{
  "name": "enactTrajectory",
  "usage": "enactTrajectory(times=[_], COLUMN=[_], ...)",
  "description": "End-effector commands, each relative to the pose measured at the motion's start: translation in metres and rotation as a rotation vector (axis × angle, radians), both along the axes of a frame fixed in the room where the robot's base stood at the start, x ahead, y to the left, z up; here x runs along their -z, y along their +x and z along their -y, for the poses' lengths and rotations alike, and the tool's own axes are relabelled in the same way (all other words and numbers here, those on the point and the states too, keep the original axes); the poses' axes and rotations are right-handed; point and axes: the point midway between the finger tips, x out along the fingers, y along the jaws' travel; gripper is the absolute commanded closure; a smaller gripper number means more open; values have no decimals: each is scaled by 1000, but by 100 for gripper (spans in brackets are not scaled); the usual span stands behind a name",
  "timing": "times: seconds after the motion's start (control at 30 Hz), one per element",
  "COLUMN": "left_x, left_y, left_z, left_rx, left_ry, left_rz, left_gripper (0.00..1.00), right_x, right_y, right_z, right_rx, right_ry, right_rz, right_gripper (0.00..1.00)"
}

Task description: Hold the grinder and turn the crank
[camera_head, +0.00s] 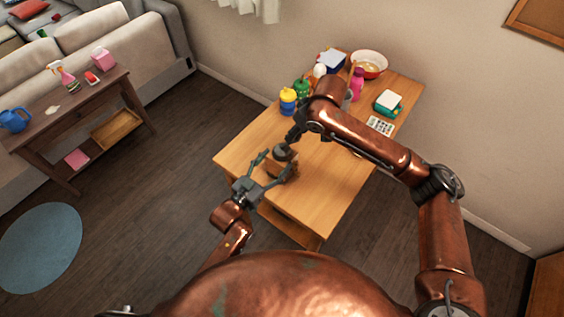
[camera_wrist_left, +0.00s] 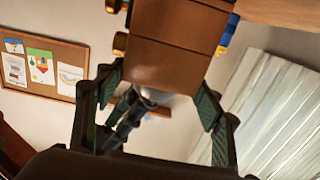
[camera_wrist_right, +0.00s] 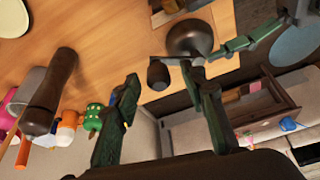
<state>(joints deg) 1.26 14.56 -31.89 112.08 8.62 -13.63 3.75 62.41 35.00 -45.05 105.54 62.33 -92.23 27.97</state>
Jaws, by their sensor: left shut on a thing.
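The grinder (camera_head: 281,166) is a brown wooden box with a dark metal dome on top, near the front left of the wooden table. My left gripper (camera_head: 273,170) is shut on its box, which also fills the upper middle of the left wrist view (camera_wrist_left: 180,45). In the right wrist view the dome (camera_wrist_right: 190,38) shows with the crank's dark knob (camera_wrist_right: 158,75). My right gripper (camera_wrist_right: 165,95) is open, its fingers apart on either side of the knob in that view. I cannot tell whether either finger touches the knob. In the head view the right arm partly hides the crank.
On the table (camera_head: 335,190) stand a yellow and blue bottle (camera_head: 287,102), a green bottle (camera_head: 301,89), a bowl (camera_head: 369,65), a calculator-like pad (camera_head: 380,125) and a green-white block (camera_head: 388,102). A dark pepper mill (camera_wrist_right: 50,92) stands near the right gripper. The table's front is clear.

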Motion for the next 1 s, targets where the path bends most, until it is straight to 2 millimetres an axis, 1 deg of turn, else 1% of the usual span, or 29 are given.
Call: enactTrajectory(times=[0.07,0.17,0.27,0.5,0.63,0.8,1.0], left_x=[1,1,1,0,0,0,0], left_y=[0,0,0,0,0,0,0], left_z=[0,0,0,0,0,0,0], left_rx=[0,0,0,0,0,0,0], left_ry=[1,1,1,1,1,1,1], left_rz=[0,0,0,0,0,0,0], left_gripper=[65,65,65,65,65,65,65], right_x=[-2,-10,-25,-72,-92,-107,-111], right_y=[0,-2,-6,-21,-27,-33,-34], right_z=[0,2,7,20,25,29,31], right_rx=[0,0,1,1,0,0,0], right_ry=[1,1,1,1,1,1,0], right_rz=[1,3,4,4,3,1,0], right_gripper=[61,61,61,61,61,61,61])
